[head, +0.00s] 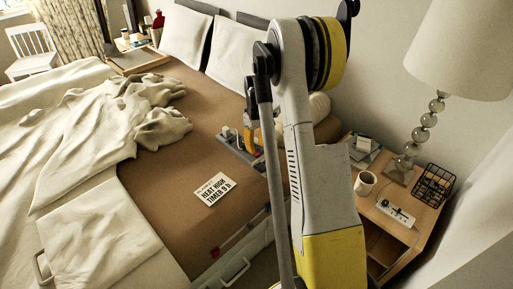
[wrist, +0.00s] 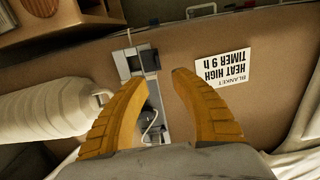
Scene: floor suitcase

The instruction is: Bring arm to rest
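My gripper (wrist: 149,92) shows in the wrist view as two yellow ribbed fingers, spread apart with nothing between them. It is over a brown bed surface. Below and between the fingers lies a grey tray-like holder (wrist: 152,109) with a dark block and a pale cord on it. A white card (wrist: 223,68) reading "BLANKET HEAT HIGH TIMER 9 h" lies beside the right finger. In the head view my arm reaches up and bends over the bed, and part of the gripper (head: 249,135) shows beside the holder (head: 236,154). The card (head: 214,190) lies flat on the brown surface.
A nightstand (head: 424,213) at right holds a mug (head: 365,183), a lamp (head: 462,50), a power strip (head: 396,211) and a black wire basket (head: 434,185). A rumpled cream blanket (head: 75,130) covers the bed's left. A white ribbed cylinder (wrist: 45,112) lies left of the fingers.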

